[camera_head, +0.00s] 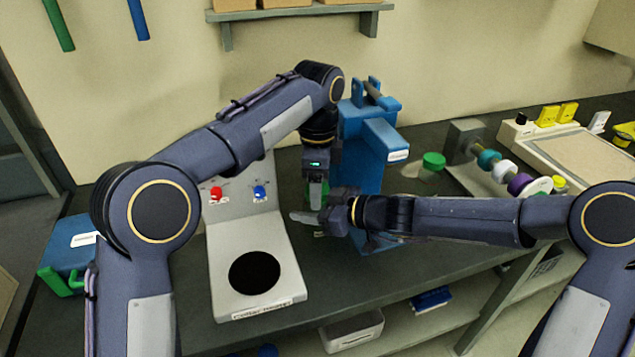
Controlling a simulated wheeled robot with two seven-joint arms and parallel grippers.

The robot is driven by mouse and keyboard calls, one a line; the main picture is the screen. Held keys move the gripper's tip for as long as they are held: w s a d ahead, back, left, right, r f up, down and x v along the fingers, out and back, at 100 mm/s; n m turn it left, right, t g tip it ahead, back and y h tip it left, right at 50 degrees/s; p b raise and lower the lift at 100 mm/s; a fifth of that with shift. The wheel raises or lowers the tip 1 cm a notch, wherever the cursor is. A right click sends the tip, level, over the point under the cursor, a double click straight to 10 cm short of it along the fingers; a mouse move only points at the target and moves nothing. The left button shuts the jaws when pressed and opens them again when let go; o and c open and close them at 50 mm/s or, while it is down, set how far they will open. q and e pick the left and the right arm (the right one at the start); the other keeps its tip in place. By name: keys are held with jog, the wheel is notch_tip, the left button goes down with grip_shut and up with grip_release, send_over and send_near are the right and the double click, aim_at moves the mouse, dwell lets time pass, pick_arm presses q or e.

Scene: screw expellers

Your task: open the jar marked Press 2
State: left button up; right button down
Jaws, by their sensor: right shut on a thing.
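A jar with a green lid (324,189) is in front of the blue press, mostly hidden by both my grippers. My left gripper (317,196) points down at the lid from above; whether its fingers are open or shut on the lid is unclear. My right gripper (308,217) reaches in from the right, below the left one, and is shut on the jar's body, which it largely covers. A second jar with a green lid (433,160) stands upright on the bench to the right. I cannot read a Press 2 mark on either jar.
A blue press (385,139) stands behind my grippers. A white heater unit (282,289) with a black disc, red knob and blue knob is left of them. A shaft with coloured rings (505,172) and a pale tray (570,155) are at right. A blue box (68,250) is far left.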

pick_arm(q)
jog(key=shift+r, duration=2.3)
pick_arm(e)
jog(key=shift+c, duration=2.4)
grip_release()
